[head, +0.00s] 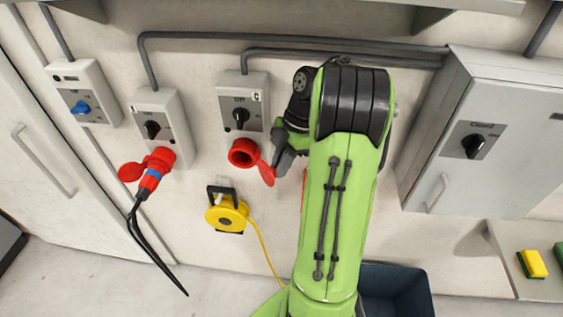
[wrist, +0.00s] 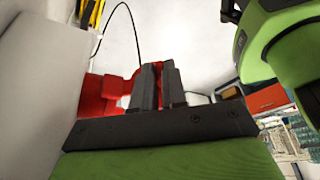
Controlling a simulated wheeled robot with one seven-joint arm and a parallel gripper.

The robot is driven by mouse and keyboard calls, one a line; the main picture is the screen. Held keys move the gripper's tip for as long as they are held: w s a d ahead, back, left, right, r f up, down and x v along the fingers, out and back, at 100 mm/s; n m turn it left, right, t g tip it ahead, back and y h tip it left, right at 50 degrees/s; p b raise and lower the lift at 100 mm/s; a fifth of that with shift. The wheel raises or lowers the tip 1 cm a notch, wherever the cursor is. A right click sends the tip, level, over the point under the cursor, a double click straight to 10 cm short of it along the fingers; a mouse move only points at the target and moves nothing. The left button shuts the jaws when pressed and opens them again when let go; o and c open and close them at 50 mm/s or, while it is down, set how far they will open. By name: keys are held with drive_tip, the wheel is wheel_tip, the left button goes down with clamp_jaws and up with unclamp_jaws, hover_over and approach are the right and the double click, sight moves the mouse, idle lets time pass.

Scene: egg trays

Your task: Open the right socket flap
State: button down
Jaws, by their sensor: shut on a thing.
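The right socket (head: 243,153) is red and sits under a grey switch box. Its round mouth shows uncovered. Its red flap (head: 266,174) stands swung out to the right of the mouth. My gripper (head: 279,164) is at the flap's right edge, shut on it. In the wrist view, my gripper's two dark fingers (wrist: 155,87) stand close together with a little red between them. The red socket (wrist: 110,93) is just left of them there. The gripped edge of the flap is mostly hidden by the fingers.
A left socket (head: 159,160) holds a red and blue plug with a hanging black cable. A yellow cable reel (head: 228,214) hangs below the right socket. A grey cabinet (head: 480,140) is on the right, and a dark blue bin (head: 398,290) stands below my arm.

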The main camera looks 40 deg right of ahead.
drive_tip(key=shift+s+a+m+t+h+b, duration=0.25)
drive_tip(key=shift+a+m+t+b, duration=0.3)
drive_tip(key=shift+m, duration=0.55)
drive_tip(key=c, duration=1.2)
unclamp_jaws()
drive_tip(key=shift+o, duration=0.2)
drive_tip(key=shift+r, duration=0.1)
drive_tip(key=p+v, duration=0.4)
drive_tip(key=v, duration=1.1)
drive_tip(key=shift+r, duration=0.3)
drive_tip(key=shift+w+d, duration=0.1)
drive_tip(key=shift+d, duration=0.05)
